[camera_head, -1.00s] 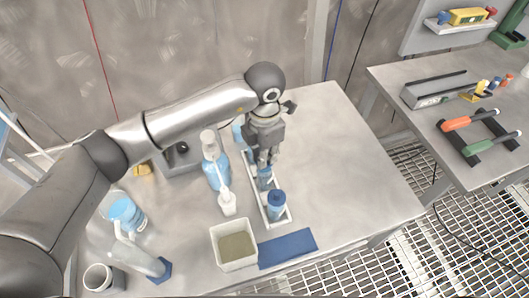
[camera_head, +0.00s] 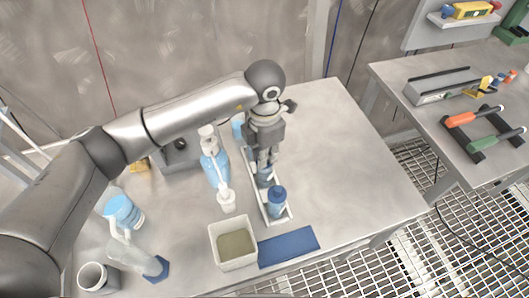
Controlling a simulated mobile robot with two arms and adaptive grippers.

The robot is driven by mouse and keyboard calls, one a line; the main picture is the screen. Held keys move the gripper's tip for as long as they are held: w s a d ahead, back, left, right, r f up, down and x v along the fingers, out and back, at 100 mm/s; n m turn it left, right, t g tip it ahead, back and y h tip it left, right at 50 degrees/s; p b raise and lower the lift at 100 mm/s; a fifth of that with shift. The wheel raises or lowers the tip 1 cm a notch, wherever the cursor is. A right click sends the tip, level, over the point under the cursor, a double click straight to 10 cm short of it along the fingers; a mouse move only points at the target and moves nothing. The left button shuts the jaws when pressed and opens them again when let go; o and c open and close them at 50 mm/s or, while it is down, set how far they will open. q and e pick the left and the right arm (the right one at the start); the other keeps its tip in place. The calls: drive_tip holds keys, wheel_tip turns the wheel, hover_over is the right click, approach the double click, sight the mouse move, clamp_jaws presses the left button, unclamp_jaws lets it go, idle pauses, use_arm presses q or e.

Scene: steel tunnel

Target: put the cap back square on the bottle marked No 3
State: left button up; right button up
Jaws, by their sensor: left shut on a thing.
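A narrow white rack (camera_head: 265,215) on the steel table holds small blue bottles in a row. The front bottle (camera_head: 277,204) stands upright with a dark blue cap (camera_head: 277,192) on it. My left gripper (camera_head: 263,165) points down over the middle bottle (camera_head: 264,180). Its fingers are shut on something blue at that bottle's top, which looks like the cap. The fingers hide most of it, so I cannot tell whether it sits square or touches the neck. Another blue bottle (camera_head: 238,125) shows partly behind the gripper. No number mark is readable. My right gripper is not in view.
A blue spray bottle (camera_head: 213,165) and a white pump bottle (camera_head: 227,200) stand left of the rack. A white bin (camera_head: 233,262) and a blue mat (camera_head: 288,247) lie in front. The table's right side is clear. A second bench (camera_head: 430,130) holds tools.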

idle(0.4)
use_arm(q)
drive_tip(key=shift+f+b, duration=0.1)
drive_tip(key=shift+b, duration=0.2)
drive_tip(key=o, duration=1.5)
